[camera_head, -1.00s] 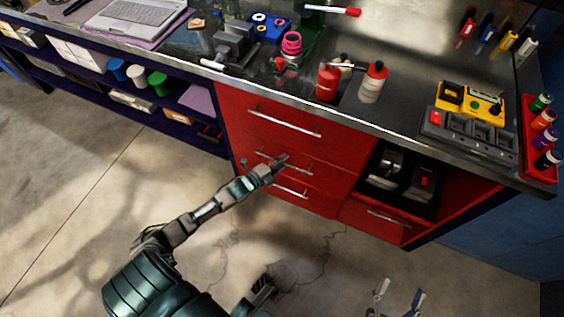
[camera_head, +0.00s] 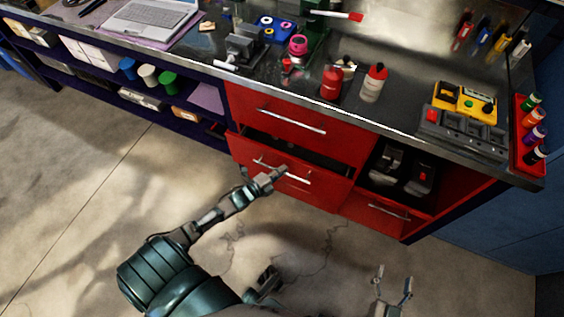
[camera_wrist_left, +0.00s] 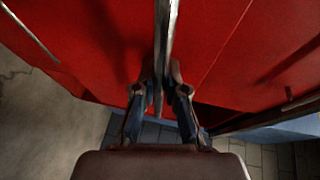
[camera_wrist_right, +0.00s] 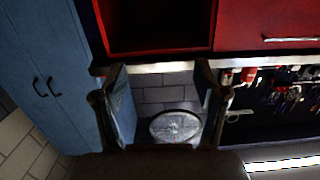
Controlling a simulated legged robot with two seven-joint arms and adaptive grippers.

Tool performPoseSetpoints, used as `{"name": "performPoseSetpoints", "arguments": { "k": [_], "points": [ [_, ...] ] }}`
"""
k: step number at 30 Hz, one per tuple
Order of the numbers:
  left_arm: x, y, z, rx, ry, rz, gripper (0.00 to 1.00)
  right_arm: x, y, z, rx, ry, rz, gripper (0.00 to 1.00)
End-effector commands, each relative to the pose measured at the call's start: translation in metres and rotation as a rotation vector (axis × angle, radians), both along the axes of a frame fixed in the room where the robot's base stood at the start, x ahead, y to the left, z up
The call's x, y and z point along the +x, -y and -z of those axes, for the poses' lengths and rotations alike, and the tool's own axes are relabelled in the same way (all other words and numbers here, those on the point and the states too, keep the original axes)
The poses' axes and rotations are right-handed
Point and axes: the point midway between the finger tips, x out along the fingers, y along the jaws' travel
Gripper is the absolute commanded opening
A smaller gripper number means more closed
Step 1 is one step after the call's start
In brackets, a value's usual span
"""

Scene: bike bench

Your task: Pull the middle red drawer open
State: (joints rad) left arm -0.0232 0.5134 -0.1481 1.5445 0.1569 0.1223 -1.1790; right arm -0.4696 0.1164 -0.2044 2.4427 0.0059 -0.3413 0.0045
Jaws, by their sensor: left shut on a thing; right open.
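The red drawer unit stands under the metal bench top. Its middle drawer (camera_head: 316,185) is pulled partly out, and a dark gap shows above its front. My left gripper (camera_head: 275,175) is shut on the metal handle (camera_head: 298,176) of that drawer. In the left wrist view the handle bar (camera_wrist_left: 163,50) runs between the closed fingers (camera_wrist_left: 160,88). The top red drawer (camera_head: 300,125) is shut. My right gripper (camera_head: 394,285) is open and empty over the floor, apart from the drawers. Its spread fingers also show in the right wrist view (camera_wrist_right: 160,90).
An open red compartment (camera_head: 434,191) with dark tools is to the right, above a lower drawer (camera_head: 385,214). Bottles (camera_head: 373,84), a yellow device (camera_head: 465,101) and a laptop (camera_head: 150,14) stand on the bench. The floor before the drawers is clear.

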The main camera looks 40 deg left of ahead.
Motion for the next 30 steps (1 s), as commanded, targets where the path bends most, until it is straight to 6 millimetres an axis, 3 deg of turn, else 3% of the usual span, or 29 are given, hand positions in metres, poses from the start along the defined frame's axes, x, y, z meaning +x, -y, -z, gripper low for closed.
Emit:
{"name": "performPoseSetpoints", "arguments": {
  "k": [5,9,15,20,30],
  "points": [
    [-0.043,0.016,-0.003,-0.008,-0.006,0.006,0.0,-0.03,0.016,0.043,-0.106,-0.373,0.01,0.72],
    [-0.076,0.024,-0.002,-0.008,-0.006,0.006,0.0,-0.069,0.033,0.073,-0.176,-0.649,0.02,0.72],
    [-0.121,0.035,0.0,-0.009,-0.008,0.005,0.0,-0.131,0.055,0.093,-0.252,-0.983,0.035,0.72],
    [-0.154,0.043,0.001,-0.007,-0.009,0.005,0.0,-0.177,0.069,0.095,-0.296,-1.197,0.044,0.72],
    [-0.221,0.059,0.002,-0.006,-0.01,0.005,0.0,-0.166,0.066,0.151,-0.299,-1.21,0.04,0.72]
  ]
}}
